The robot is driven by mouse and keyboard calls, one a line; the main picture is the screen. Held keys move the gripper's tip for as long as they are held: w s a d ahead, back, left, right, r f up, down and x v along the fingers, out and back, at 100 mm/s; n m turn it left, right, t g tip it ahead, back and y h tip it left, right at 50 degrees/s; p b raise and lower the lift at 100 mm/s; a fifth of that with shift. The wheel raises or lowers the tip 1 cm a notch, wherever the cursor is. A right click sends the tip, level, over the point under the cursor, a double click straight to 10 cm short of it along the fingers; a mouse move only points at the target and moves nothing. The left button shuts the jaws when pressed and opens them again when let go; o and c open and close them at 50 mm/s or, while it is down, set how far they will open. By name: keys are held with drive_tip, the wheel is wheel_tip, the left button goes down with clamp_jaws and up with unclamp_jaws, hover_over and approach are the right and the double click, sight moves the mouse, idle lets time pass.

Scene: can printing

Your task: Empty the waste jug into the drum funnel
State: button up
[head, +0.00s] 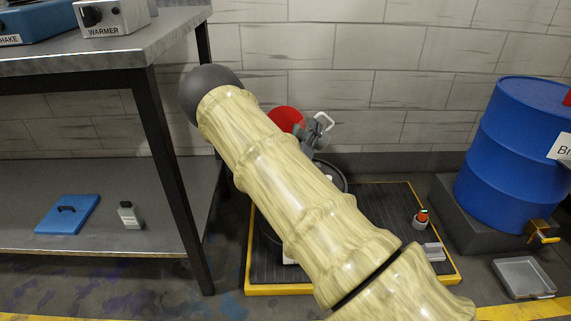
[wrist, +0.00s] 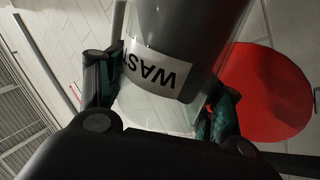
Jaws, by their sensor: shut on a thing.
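My gripper (wrist: 160,110) is shut on the waste jug (wrist: 165,125), with one finger on each side of it. The jug is pale and see-through, with dark grey contents or wall in its upper part in the wrist view, and a white label whose letters are upside down there. In the head view, my gripper (head: 312,132) shows small beyond my arm, beside a white handle-like loop (head: 324,122). A red disc (head: 284,118) is next to it and also fills the right of the wrist view (wrist: 268,92). My arm hides the drum and funnel mostly; a dark round rim (head: 333,176) shows below.
A yellow-edged spill pallet (head: 425,222) lies under this spot, with a small red-topped item (head: 421,219) on it. A blue barrel (head: 515,155) stands at right, a grey tray (head: 524,278) before it. A metal bench (head: 110,55) is at left.

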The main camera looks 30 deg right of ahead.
sight(298, 131)
drive_tip(key=shift+w+a+r+n+t+y+b, duration=0.1)
drive_tip(key=shift+a+r+n+t+y+b, duration=0.15)
drive_tip(key=shift+n+t+y+b, duration=0.65)
drive_tip(key=shift+w+a+r+n+t+y+b, duration=0.1)
drive_tip(key=shift+a+r+n+t+y, duration=0.15)
drive_tip(key=shift+n+t, duration=1.2)
drive_tip(key=shift+w+a+r+n+t+y+b, duration=0.15)
drive_tip(key=shift+r+n+t+y+b, duration=0.3)
drive_tip(key=shift+n, duration=1.5)
drive_tip(key=shift+w+a+r+n+t+y, duration=0.15)
drive_tip(key=shift+a+n+t+y, duration=0.35)
drive_tip(key=shift+n+y, duration=0.25)
drive_tip(key=shift+w+a+f+n+t+y, duration=0.1)
drive_tip(key=shift+a+n+t+y, duration=0.4)
drive_tip(key=shift+n, duration=0.35)
drive_tip(key=shift+w+a+f+n+t+y+b, duration=0.1)
drive_tip(key=shift+f+n+t+y+b, duration=0.15)
drive_tip(key=shift+n+y, duration=0.4)
drive_tip(key=shift+a+f+n+t+y+b, duration=0.1)
drive_tip(key=shift+n+t+y+b, duration=0.15)
drive_tip(key=shift+n+y, duration=0.4)
